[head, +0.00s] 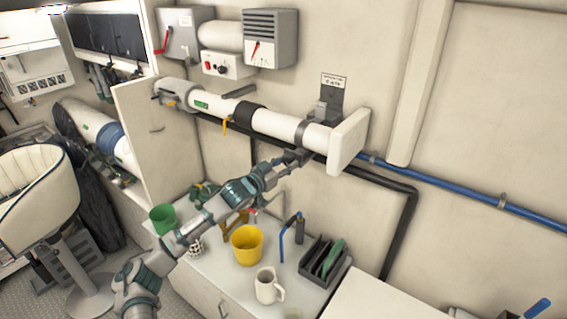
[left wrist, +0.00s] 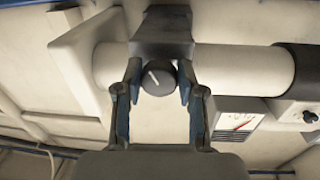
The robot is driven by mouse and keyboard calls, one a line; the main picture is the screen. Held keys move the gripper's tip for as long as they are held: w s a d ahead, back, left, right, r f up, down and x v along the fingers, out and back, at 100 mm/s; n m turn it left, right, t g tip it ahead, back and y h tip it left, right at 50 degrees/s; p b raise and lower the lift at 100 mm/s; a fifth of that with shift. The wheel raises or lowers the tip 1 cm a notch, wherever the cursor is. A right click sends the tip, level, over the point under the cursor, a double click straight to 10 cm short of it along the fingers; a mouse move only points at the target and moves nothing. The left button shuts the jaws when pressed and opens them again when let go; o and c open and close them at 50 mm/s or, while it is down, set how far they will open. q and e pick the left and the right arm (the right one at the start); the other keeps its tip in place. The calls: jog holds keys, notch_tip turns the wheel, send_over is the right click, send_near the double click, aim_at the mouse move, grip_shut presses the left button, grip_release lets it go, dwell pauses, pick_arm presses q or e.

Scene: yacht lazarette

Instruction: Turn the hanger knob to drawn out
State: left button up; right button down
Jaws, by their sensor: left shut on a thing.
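The hanger knob (left wrist: 158,78) is a dark round knob with a white pointer line. It sits below the dark hanger bracket (left wrist: 164,30) on the white pipe (left wrist: 240,69), and the line is tilted in the left wrist view. My left gripper (left wrist: 158,88) has one finger on each side of the knob and is shut on it. In the head view my left gripper (head: 303,160) is just under the pipe (head: 277,124), by the hanger's grey band (head: 301,134); I cannot make out the knob there. My right gripper is not in view.
The pipe ends in a white block (head: 348,141) right of the gripper. A black pipe (head: 400,190) and a blue pipe (head: 440,178) run along the wall. Below my arm, the counter holds a yellow bucket (head: 247,245), a mug (head: 268,285) and a dark rack (head: 322,262).

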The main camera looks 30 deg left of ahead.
pick_arm(q)
jog(key=shift+w+d+r, duration=0.1)
jog(key=shift+d+r, duration=0.05)
jog(key=shift+r, duration=0.3)
jog(key=shift+a, duration=0.35)
jog(key=m+p, duration=0.1)
jog(key=p, duration=0.1)
jog(key=m+p, duration=0.2)
jog(key=p, duration=0.1)
jog(key=shift+d+r, duration=0.15)
jog(key=shift+r, duration=0.15)
jog(key=shift+f+m+p, duration=0.15)
jog(key=shift+m+p, duration=0.45)
jog(key=shift+m, duration=0.1)
jog(key=shift+f, duration=0.15)
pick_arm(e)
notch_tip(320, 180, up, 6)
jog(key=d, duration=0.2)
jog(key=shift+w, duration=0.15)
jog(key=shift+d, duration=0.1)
pick_arm(q)
jog(key=o, duration=1.1)
jog(key=shift+f, duration=0.1)
jog(key=shift+o, duration=0.2)
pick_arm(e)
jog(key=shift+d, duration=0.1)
